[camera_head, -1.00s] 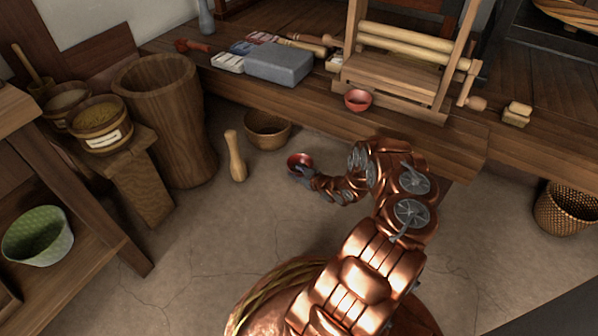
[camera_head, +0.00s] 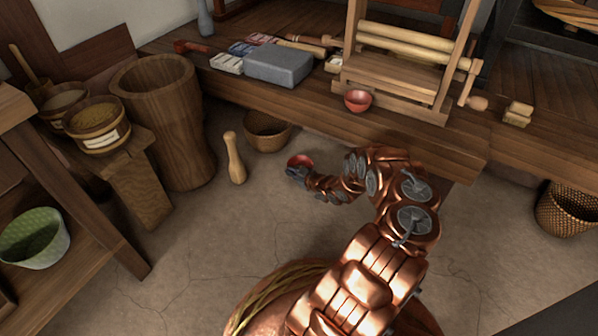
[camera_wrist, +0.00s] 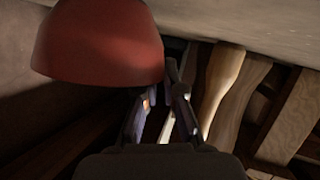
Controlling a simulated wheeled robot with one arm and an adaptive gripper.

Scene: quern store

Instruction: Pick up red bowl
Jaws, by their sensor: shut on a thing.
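A small red bowl (camera_head: 301,161) is at my gripper (camera_head: 296,174) in the head view, in front of the wooden bowl. In the wrist view the red bowl (camera_wrist: 98,42) fills the upper left, and my gripper (camera_wrist: 160,88) has its fingers close together at the bowl's lower right edge. The gripper is shut on the bowl's rim. The bowl's inside is hidden in the wrist view. A second red bowl (camera_head: 358,101) sits on the wooden platform, away from my gripper.
A wooden pestle (camera_head: 235,158) stands on the floor left of my gripper, with a wooden bowl (camera_head: 268,131) behind. A tall wooden mortar (camera_head: 165,130) stands farther left. The platform (camera_head: 420,137) carries a roller frame and a grey block (camera_head: 279,65). Floor to the lower left is clear.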

